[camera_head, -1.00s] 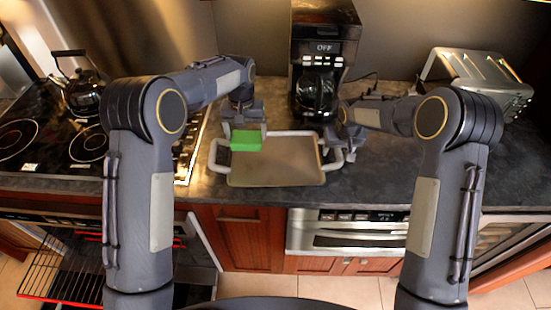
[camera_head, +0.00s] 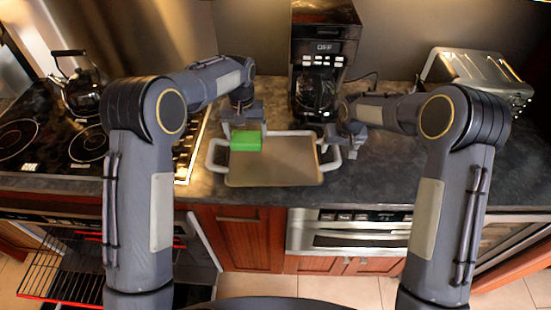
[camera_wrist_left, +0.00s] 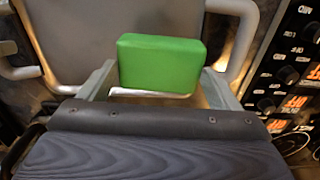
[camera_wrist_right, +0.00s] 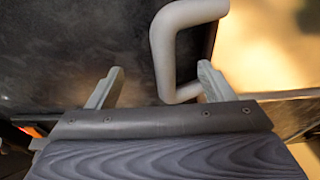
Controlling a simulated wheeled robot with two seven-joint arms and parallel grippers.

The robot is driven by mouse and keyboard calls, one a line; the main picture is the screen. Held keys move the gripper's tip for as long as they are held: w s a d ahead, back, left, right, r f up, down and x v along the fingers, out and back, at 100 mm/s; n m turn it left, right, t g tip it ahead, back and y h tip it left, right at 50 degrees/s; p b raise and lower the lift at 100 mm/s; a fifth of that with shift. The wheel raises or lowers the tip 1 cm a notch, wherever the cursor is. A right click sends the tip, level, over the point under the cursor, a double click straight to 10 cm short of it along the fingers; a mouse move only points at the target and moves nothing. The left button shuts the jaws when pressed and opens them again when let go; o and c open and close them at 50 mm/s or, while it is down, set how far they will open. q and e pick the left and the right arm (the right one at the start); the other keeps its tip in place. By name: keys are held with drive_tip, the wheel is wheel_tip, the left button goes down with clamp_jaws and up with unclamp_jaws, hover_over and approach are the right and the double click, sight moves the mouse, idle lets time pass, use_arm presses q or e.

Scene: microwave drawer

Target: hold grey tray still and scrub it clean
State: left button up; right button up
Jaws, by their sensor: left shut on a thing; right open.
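The grey tray (camera_head: 275,172) lies on the dark counter, with a pale loop handle at each end. My left gripper (camera_wrist_left: 158,88) is shut on a green sponge (camera_head: 245,140). The sponge is over the tray's left part, near its left handle; whether it touches the surface I cannot tell. My right gripper (camera_wrist_right: 158,85) is open at the tray's right end. In the right wrist view the right handle (camera_wrist_right: 162,50) reaches in between its fingers, closer to the right finger.
A coffee maker (camera_head: 322,65) stands behind the tray. A stove with a kettle (camera_head: 80,88) is at left, and a toaster (camera_head: 472,75) at back right. The counter right of the tray is clear. The counter's front edge is close to the tray.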

drive_tip(key=shift+v, duration=2.85)
drive_tip(key=o, duration=0.6)
drive_tip(key=shift+c, duration=0.2)
drive_tip(key=v, duration=1.2)
drive_tip(key=shift+f, duration=0.1)
